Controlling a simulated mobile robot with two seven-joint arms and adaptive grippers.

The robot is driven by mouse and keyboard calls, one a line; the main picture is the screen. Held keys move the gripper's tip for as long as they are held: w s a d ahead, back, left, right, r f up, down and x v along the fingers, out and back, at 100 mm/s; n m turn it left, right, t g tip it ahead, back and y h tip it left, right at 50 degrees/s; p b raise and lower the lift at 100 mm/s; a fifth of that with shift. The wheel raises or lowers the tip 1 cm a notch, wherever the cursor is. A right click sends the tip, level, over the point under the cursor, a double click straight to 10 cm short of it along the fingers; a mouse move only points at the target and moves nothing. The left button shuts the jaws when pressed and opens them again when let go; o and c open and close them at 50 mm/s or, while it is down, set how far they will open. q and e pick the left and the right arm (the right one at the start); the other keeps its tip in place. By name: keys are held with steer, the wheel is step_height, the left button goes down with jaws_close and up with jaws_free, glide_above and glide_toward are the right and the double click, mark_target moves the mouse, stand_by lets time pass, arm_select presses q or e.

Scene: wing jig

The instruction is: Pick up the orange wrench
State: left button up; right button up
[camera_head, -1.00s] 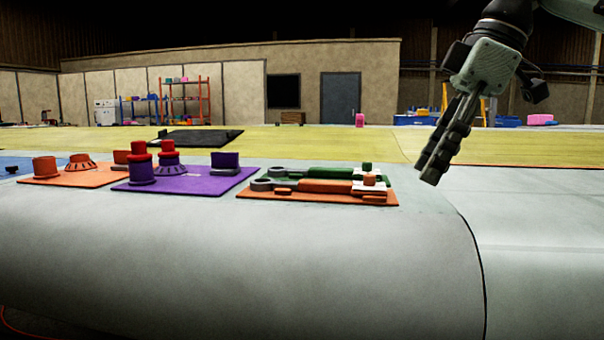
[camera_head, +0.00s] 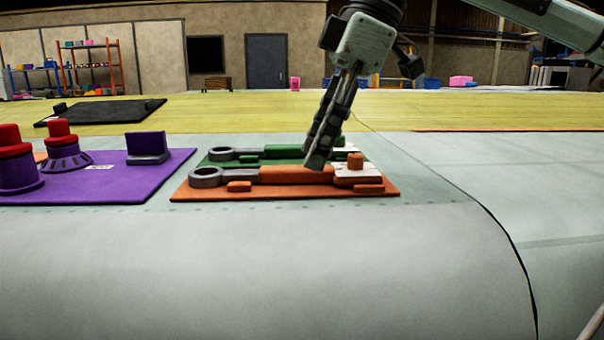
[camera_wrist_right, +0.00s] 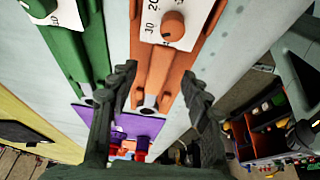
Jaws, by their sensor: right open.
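The orange wrench (camera_head: 297,174) lies flat on an orange board (camera_head: 225,193), its grey ring end to the left and its orange handle to the right. My right gripper (camera_head: 317,158) points down at the handle, its fingers overlapping it in the head view. In the right wrist view the open fingers (camera_wrist_right: 161,82) stand either side of the orange handle (camera_wrist_right: 158,68), with nothing gripped. Whether they touch it I cannot tell. My left gripper is not in view.
A green wrench (camera_head: 285,151) lies just behind on a green board. A purple board (camera_head: 110,180) with red-topped pieces is to the left. A small orange knob (camera_head: 356,160) stands at the board's right end. The grey wing surface in front (camera_head: 300,260) is clear.

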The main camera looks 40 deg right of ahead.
steer(key=shift+x, duration=1.05)
steer(key=shift+w, duration=0.1)
steer(key=shift+c, duration=2.4)
jaws_close()
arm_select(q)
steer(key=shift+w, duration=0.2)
